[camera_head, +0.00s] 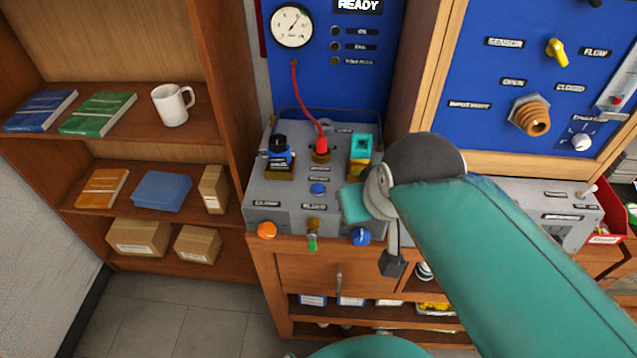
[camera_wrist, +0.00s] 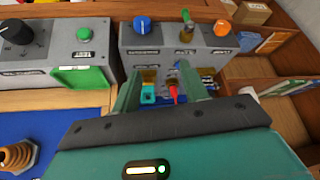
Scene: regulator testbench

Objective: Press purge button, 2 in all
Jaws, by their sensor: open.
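A small round blue button (camera_head: 318,188) sits on the sloped top of the grey regulator box (camera_head: 285,213), below the red plug (camera_head: 321,147). The labels near it are too small to read, so I cannot tell for sure that it is the purge button. In the head view my arm hides the right end of the box.
An orange knob (camera_head: 267,229), a green-tipped lever (camera_head: 312,241) and a blue knob (camera_head: 361,236) stick out along the box's front. Shelves stand at left; the floor (camera_head: 190,310) there is clear.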

